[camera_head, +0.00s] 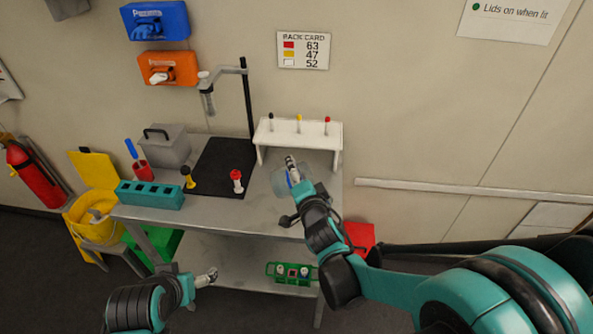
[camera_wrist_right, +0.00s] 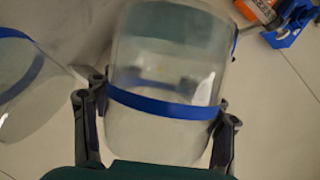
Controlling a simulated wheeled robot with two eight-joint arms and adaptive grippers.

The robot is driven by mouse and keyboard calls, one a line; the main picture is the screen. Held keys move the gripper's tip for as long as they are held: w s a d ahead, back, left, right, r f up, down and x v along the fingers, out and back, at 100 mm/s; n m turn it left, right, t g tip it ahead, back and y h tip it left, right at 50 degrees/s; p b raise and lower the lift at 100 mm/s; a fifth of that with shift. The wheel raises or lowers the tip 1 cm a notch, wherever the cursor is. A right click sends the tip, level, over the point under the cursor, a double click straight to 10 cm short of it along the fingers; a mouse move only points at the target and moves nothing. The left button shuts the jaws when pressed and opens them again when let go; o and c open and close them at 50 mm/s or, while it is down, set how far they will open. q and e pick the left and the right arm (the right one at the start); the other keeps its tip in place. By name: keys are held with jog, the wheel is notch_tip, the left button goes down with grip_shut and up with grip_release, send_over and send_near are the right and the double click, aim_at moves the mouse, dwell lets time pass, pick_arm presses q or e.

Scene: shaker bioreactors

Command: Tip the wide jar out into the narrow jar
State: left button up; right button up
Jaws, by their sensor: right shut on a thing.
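My right gripper (camera_head: 292,165) is above the right part of the bench, in front of the white rack. In the right wrist view, its fingers (camera_wrist_right: 155,125) are shut on a clear jar with a blue band (camera_wrist_right: 160,70), one finger on each side. A second clear jar with a blue band (camera_wrist_right: 22,85) stands close by at the left edge there, partly cut off. In the head view, clear glass with some blue (camera_head: 281,183) shows beside the gripper; the two jars are hard to separate. Which is wider, and their contents, are unclear. My left gripper (camera_head: 210,275) is low, in front of the bench; its fingers are too small to judge.
The bench (camera_head: 240,217) also bears a white rack (camera_head: 300,127), a black mat with a stand (camera_head: 222,165), a teal block (camera_head: 150,195) and a grey box (camera_head: 165,147). A red-capped vial (camera_head: 237,181) stands on the mat. The front right of the bench looks clear.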

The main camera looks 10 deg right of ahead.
jog(key=shift+s+d+r+m+t+y+b, duration=0.15)
jog(key=shift+d+r+m+t+b, duration=0.15)
jog(key=shift+m+b, duration=0.35)
jog(key=shift+d+r+m+t+y+b, duration=0.15)
jog(key=shift+m+t+b, duration=0.3)
jog(key=shift+m, duration=0.4)
dwell(1.4)
jog(key=shift+d+m+b, duration=0.1)
jog(key=shift+m+b, duration=0.25)
jog(key=shift+m, duration=0.05)
dwell(0.6)
jog(key=shift+d+m+b, duration=0.1)
jog(key=shift+m+b, duration=0.2)
jog(key=shift+d+r+t, duration=0.1)
jog(key=shift+t, duration=0.15)
dwell(0.8)
